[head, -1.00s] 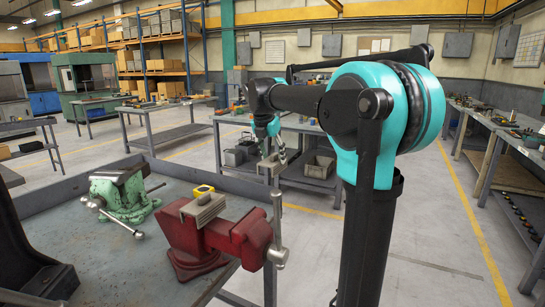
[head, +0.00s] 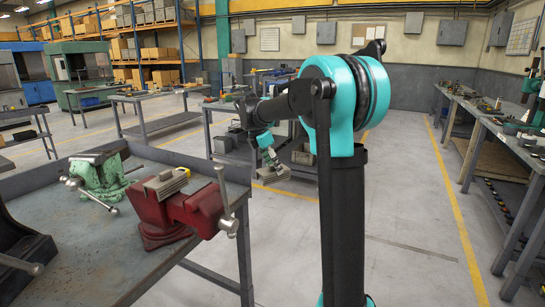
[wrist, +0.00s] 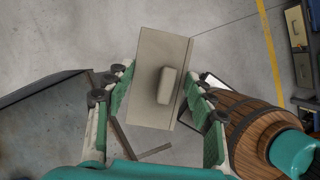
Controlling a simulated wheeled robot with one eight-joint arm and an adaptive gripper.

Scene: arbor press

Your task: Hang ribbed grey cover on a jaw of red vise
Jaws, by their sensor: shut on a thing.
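The red vise (head: 187,209) stands at the right edge of the grey bench, with its handle at the right. A grey-beige ribbed piece (head: 166,184) rests on top of its jaws. My gripper (head: 269,157) is out to the right of the vise, beyond the bench edge. It is shut on the ribbed grey cover (head: 272,175), which hangs below the fingers, clear of the vise. In the wrist view the cover (wrist: 150,88) is a flat plate with a raised block, between the green finger pads. Its ribs cannot be made out there.
A green vise (head: 103,172) stands on the bench (head: 95,252) left of the red one. A raised rim runs along the bench's back. Another workbench (head: 225,108) stands behind my gripper. A wooden barrel (wrist: 252,118) shows in the wrist view. Open floor lies to the right.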

